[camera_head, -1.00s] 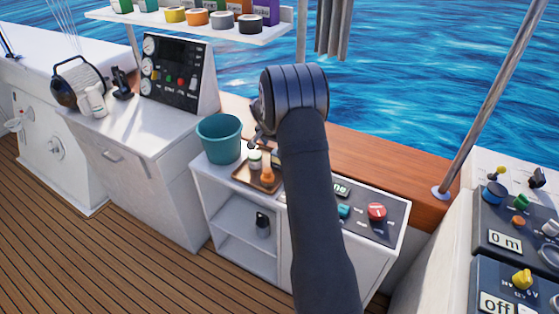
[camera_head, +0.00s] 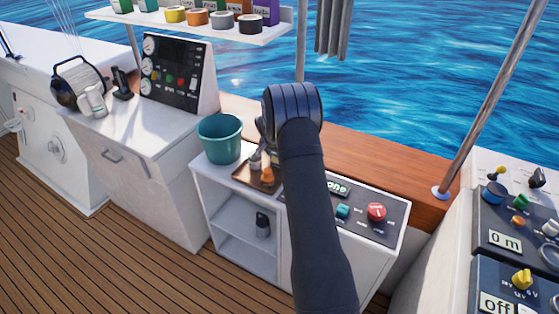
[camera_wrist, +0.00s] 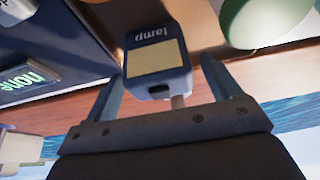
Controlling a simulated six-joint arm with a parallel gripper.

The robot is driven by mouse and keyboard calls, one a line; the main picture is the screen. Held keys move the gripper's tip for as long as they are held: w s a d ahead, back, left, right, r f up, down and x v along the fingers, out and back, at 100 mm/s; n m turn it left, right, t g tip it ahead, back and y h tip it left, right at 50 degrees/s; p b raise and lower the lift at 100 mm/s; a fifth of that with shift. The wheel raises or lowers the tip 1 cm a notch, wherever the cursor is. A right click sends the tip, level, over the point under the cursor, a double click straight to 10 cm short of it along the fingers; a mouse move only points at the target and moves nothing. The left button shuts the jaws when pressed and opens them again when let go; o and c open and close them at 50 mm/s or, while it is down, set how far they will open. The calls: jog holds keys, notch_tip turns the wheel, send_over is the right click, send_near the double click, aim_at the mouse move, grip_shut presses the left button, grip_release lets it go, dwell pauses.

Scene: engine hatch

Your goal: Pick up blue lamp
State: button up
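The blue lamp (camera_wrist: 155,60) shows in the wrist view as a dark blue body with a pale yellow panel and the label "lamp". It lies between the two fingers of my gripper (camera_wrist: 163,67), which is open, with a narrow gap visible on each side of the lamp. In the head view my gripper is over the brown tray (camera_head: 243,176), and my arm hides most of the gripper and the lamp.
An orange item (camera_head: 267,175) stands on the tray. A teal bucket (camera_head: 219,140) stands left of it. A panel with a red button (camera_head: 376,212) lies to the right.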

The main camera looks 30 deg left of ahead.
jog(key=c, duration=1)
jog(key=shift+r, duration=0.1)
